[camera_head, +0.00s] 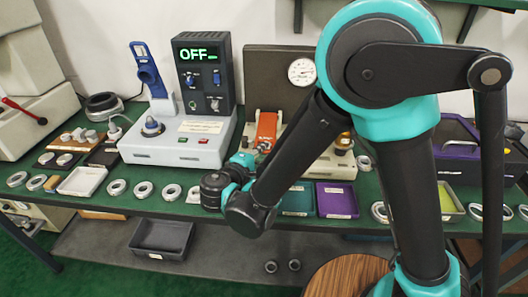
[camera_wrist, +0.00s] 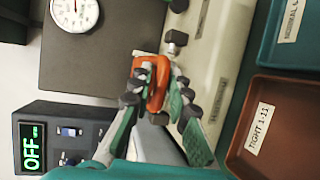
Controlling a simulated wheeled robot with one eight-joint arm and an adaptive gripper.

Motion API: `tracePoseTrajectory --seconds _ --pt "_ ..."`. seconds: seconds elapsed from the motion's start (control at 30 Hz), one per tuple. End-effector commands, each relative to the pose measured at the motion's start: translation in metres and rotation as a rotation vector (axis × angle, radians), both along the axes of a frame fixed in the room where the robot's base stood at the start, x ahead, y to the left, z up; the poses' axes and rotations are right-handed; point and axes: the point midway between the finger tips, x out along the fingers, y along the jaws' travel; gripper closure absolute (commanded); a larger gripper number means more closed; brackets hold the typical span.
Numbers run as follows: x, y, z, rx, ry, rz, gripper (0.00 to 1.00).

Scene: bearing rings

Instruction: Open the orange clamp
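The orange clamp (camera_head: 266,127) stands on a pale machine base in the middle of the bench in the head view. In the wrist view its orange loop-shaped handle (camera_wrist: 158,75) lies between my fingertips. My gripper (camera_wrist: 159,90) has one finger on each side of the handle, very close to it. I cannot tell whether both fingers press on it. In the head view my forearm and wrist hide most of my gripper and part of the clamp's base.
A dial gauge (camera_head: 301,72) is on the dark panel behind the clamp. A control box reading OFF (camera_head: 205,75) stands to the left. A purple tray (camera_head: 337,201) and a teal tray (camera_head: 298,201) lie in front. Several metal rings line the bench's front edge.

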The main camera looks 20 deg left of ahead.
Motion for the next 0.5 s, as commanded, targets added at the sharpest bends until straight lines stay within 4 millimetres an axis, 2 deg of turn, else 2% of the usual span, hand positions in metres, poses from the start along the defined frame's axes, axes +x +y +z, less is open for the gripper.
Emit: tracePoseTrajectory --seconds 0.1,0.5 --pt "-0.0004 -0.0004 -0.0009 0.000 0.003 0.000 1.00" --pt "-0.0007 -0.0011 -0.0014 0.000 0.009 -0.002 1.00"
